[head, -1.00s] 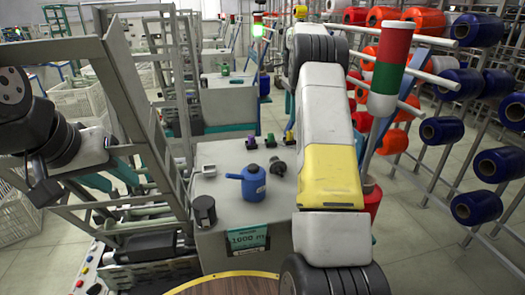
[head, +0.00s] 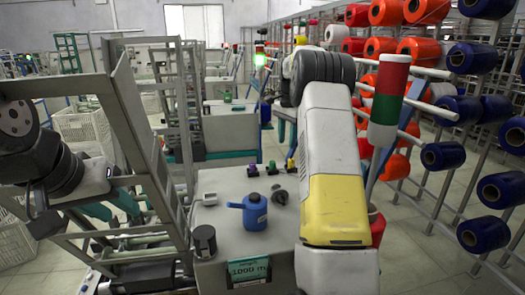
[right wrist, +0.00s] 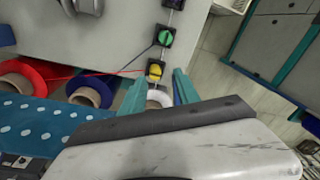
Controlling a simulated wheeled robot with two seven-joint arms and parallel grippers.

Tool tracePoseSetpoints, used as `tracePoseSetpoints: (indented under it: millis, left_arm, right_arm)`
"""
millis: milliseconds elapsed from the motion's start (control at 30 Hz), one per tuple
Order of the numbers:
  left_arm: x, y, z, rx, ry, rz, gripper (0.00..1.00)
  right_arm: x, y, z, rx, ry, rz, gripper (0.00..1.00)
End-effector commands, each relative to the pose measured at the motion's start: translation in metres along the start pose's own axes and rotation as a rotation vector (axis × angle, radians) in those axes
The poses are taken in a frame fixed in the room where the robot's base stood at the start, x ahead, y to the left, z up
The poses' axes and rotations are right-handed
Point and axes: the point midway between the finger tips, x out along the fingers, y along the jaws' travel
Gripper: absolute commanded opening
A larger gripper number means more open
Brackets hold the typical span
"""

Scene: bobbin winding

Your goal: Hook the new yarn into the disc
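In the right wrist view my right gripper (right wrist: 158,90) has its two teal fingers apart. Just beyond them are a yellow disc (right wrist: 155,70) and a green disc (right wrist: 165,38) on small black mounts. A thin red yarn (right wrist: 110,74) runs from a red bobbin (right wrist: 22,80) toward the yellow disc. A dark yarn runs from the green disc down to the left. A white spool (right wrist: 158,99) shows between the fingers; I cannot see it touching them. The right gripper is hidden in the head view. My left gripper (head: 112,206) is at the left, fingers apart, with nothing seen between them.
A blue can (head: 255,212) and a dark cylinder (head: 203,243) stand on the grey machine top (head: 225,185). A metal frame (head: 135,130) rises beside my left arm. A red-green-white signal light (head: 388,95) stands close to my right arm. Racks of spools (head: 480,190) line the right.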

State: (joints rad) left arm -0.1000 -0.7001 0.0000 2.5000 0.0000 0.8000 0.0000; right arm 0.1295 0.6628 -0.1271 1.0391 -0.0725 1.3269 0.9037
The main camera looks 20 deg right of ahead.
Motion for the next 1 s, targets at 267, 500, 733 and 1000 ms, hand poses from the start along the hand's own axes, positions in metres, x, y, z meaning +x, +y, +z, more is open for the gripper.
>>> tracePoseSetpoints:
  millis: [267,500,733,1000]
  left_arm:
    - [0.000,0.000,0.000,0.000,0.000,0.000,0.38]
    - [0.000,0.000,0.000,0.000,0.000,0.000,0.38]
    - [0.000,0.000,0.000,0.000,0.000,0.000,0.38]
    - [0.000,0.000,0.000,0.000,0.000,0.000,0.38]
  right_arm:
    - [-0.004,-0.003,0.037,-0.680,0.082,-0.075,0.38]
    - [-0.005,-0.003,0.056,-1.015,0.140,-0.094,0.38]
    - [0.003,-0.004,0.058,-1.065,0.148,-0.095,0.38]
    - [0.035,-0.009,0.056,-1.063,0.147,-0.095,0.38]
